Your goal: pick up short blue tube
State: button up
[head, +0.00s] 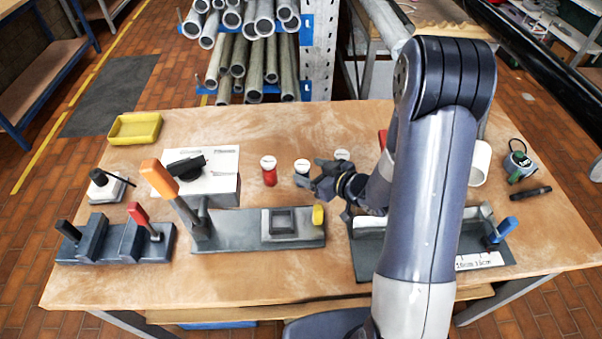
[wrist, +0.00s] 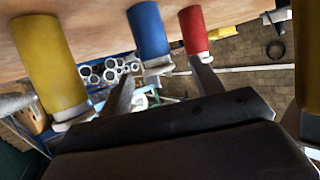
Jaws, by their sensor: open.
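The short blue tube (wrist: 150,30) has a pale cap end and stands on the table between a red tube (wrist: 194,30) and a yellow tube (wrist: 50,65); the wrist view is upside down. In the head view its white top (head: 302,164) shows just left of my gripper (head: 312,174), which hides part of its body. In the wrist view the two fingers of my gripper (wrist: 163,72) are apart, with the blue tube's capped end lined up between them. I cannot tell whether the fingertips reach around it. Nothing is held.
The red tube (head: 269,172) stands close on the left, and another white-topped tube (head: 342,155) stands right behind my gripper. A grey fixture (head: 235,232) with an orange-handled clamp lies in front. A yellow tray (head: 135,128) sits at the back left. Bare table lies behind the tubes.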

aim_at(304, 165)
jog(key=shift+p+x, duration=0.95)
jog(key=shift+x, duration=2.05)
jog(key=shift+w+r, duration=0.1)
jog(key=shift+r, duration=0.05)
jog(key=shift+c, duration=0.3)
jog(key=c, duration=1)
jog(key=shift+c, duration=0.2)
jog(key=shift+r, duration=0.15)
